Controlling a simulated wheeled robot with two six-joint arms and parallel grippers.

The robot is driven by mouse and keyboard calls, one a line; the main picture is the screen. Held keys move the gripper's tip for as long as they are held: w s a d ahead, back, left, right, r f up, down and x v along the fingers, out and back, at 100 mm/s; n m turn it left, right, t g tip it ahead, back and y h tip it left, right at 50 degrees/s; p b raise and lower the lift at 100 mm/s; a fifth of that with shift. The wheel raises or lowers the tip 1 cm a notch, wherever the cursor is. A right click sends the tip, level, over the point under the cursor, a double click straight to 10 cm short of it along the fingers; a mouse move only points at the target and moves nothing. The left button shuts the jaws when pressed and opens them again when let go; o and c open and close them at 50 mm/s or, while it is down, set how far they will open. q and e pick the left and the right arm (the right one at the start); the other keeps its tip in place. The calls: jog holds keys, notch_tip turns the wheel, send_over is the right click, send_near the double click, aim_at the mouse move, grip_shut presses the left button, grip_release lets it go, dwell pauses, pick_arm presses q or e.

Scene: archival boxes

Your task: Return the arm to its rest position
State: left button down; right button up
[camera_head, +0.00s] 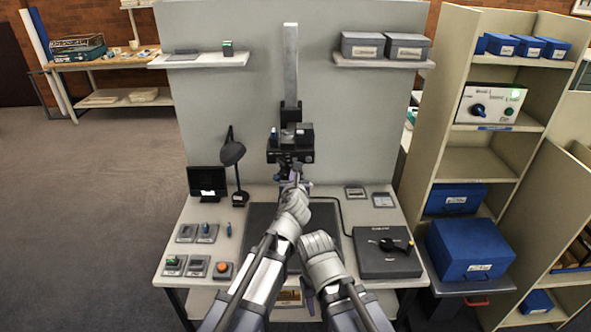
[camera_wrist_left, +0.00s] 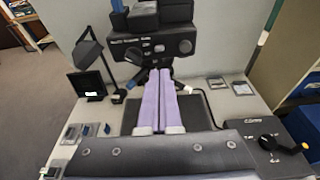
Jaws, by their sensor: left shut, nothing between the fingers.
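My left gripper (camera_head: 294,182) reaches out over the desk, just in front of the black camera head on the grey column (camera_head: 290,65). In the left wrist view its two purple fingers (camera_wrist_left: 160,72) lie side by side, shut, with nothing seen between them. The fingertips overlap the lower part of the camera head (camera_wrist_left: 155,45) in that view; I cannot tell whether they touch it. My right gripper (camera_head: 309,297) is lower and nearer, at the front of the desk, mostly hidden by its own wrist, so its jaws cannot be read.
A desk lamp (camera_head: 232,155) and small screen (camera_head: 207,181) stand at the left. Small grey switch modules and an orange button (camera_head: 222,270) lie front left. A dark control box (camera_head: 383,252) with a knob lies right.

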pick_arm(q)
jog(key=shift+s+r, duration=0.1)
jog(key=shift+s, duration=0.45)
jog(key=s+a+f+n+g+y, duration=0.3)
jog(key=s+a+f+n+g, duration=0.9)
jog(key=n, duration=1.3)
jog(key=s+a+f+n+g+h, duration=0.1)
jog(key=s+a+f+n+h, duration=0.1)
jog(key=s+n, duration=0.45)
jog(key=s+a+f+n+g+h, duration=0.1)
jog(key=s+a+f+n, duration=0.15)
jog(key=s+n, duration=0.35)
jog(key=s+d+m+g+y, duration=0.1)
jog(key=s+d+m, duration=0.4)
jog(key=d, duration=0.6)
jog(key=shift+s+d, duration=0.3)
jog(key=shift+s, duration=0.6)
